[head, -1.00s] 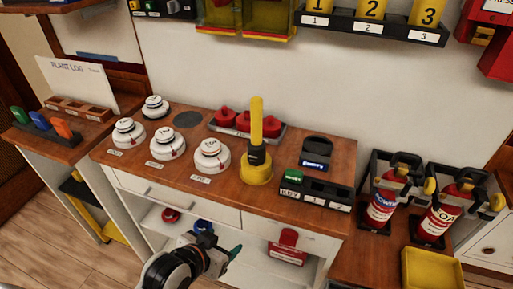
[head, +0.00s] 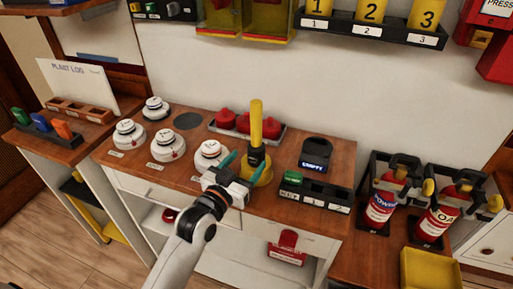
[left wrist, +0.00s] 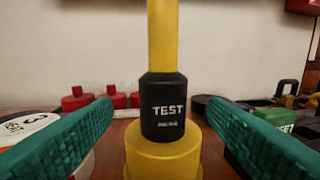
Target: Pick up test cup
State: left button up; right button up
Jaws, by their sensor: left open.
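The test cup is a yellow upright tool with a black collar lettered TEST (head: 256,156); it stands upright on the wooden counter (head: 235,201). Its flared yellow base and tall yellow handle show in the head view. In the left wrist view the test cup (left wrist: 164,108) is centred, between and beyond the teal fingers. My left gripper (head: 244,168) is open and empty, right in front of the cup at about the height of its base and collar. The wrist view shows the left fingers (left wrist: 160,130) on either side of it, with no clear contact. My right gripper is not in view.
White detectors (head: 210,153) stand left of the cup. Red caps (head: 243,123) sit in a tray behind it. A black holder with a green block (head: 293,178) is to its right. Fire extinguishers (head: 382,206) stand further right.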

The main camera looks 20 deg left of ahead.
aim_at(252, 157)
pick_arm(q)
jog(key=shift+w+d+f+p, duration=0.1)
jog(key=shift+w+d, duration=0.1)
jog(key=shift+w, duration=0.7)
jog(key=shift+w+d+f+p, duration=0.15)
jog(key=shift+w+d, duration=0.1)
jog(key=shift+w, duration=0.65)
jog(key=shift+w+d+r+p, duration=0.1)
jog(key=shift+w+d, duration=0.1)
jog(key=shift+w, duration=0.7)
jog(key=shift+s, duration=0.1)
jog(key=shift+c, duration=0.4)
jog(key=c, duration=1.2)
